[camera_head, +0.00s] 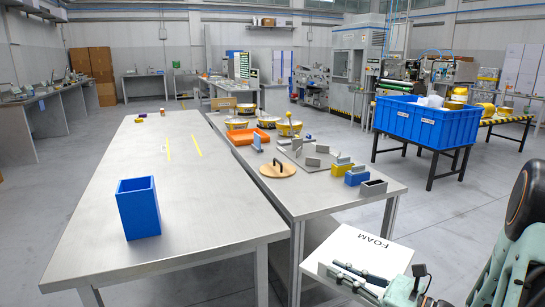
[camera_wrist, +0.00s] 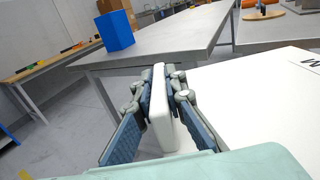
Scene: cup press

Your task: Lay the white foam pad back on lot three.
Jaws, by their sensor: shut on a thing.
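My gripper (camera_head: 352,274) is at the lower right of the head view, over the white top marked FOAM (camera_head: 362,238). In the wrist view my gripper (camera_wrist: 161,88) is shut on the white foam pad (camera_wrist: 161,122). The pad is thin, with rounded edges, and stands on edge between the blue finger faces. The white top (camera_wrist: 255,105) lies just right of it in the wrist view. Whether the pad touches it I cannot tell. In the head view the pad does not stand out from the white top. No lot three label can be read.
A blue open box (camera_head: 139,208) stands on the long left table (camera_head: 90,235).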

